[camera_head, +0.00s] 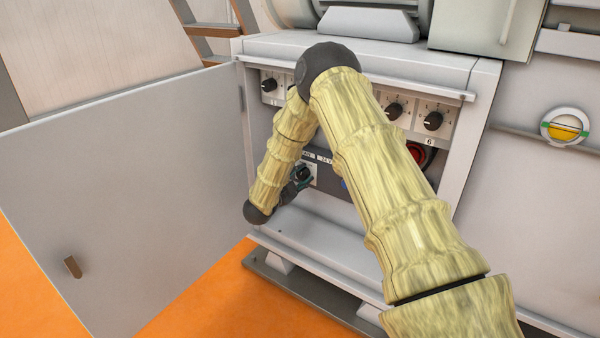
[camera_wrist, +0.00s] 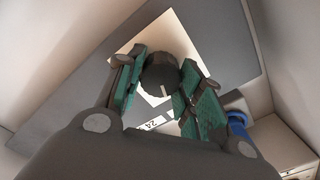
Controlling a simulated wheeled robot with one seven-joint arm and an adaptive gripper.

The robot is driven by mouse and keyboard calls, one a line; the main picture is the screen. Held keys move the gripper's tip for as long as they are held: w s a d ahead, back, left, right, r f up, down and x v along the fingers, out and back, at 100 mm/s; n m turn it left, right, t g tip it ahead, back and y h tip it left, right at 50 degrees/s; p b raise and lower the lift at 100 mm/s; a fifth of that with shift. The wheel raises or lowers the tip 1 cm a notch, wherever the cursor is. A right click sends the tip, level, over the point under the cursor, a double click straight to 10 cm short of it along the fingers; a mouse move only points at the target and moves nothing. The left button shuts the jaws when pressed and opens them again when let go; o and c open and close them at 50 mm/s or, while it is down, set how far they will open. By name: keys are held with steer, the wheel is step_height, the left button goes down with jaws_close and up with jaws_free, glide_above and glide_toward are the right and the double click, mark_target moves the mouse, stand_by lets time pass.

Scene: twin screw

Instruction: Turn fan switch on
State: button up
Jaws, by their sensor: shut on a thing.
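The fan switch is a dark round knob on a pale square plate in the lower panel of the open cabinet. In the wrist view the knob (camera_wrist: 160,72) sits between the green-padded fingers of my gripper (camera_wrist: 161,86), which is shut on it. A white pointer line shows on its face. In the head view the knob (camera_head: 304,172) is small and partly covered by my gripper (camera_head: 298,181). A label that seems to read "FAN" is just above it.
The grey cabinet door (camera_head: 130,180) stands open at the left. Several black knobs, including one at the right (camera_head: 432,120), line the upper row. A red round switch (camera_head: 417,153) is partly behind my arm. A blue part (camera_wrist: 238,121) is close right of my gripper.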

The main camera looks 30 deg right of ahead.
steer(key=shift+s+f+m+p, duration=0.1)
steer(key=shift+m+p, duration=0.35)
steer(key=shift+m, duration=0.65)
steer(key=o, duration=1)
steer(key=shift+d, duration=0.1)
steer(key=shift+a, duration=0.35)
steer(key=v, duration=1.1)
steer(key=shift+s+a, duration=0.2)
steer(key=shift+f, duration=0.1)
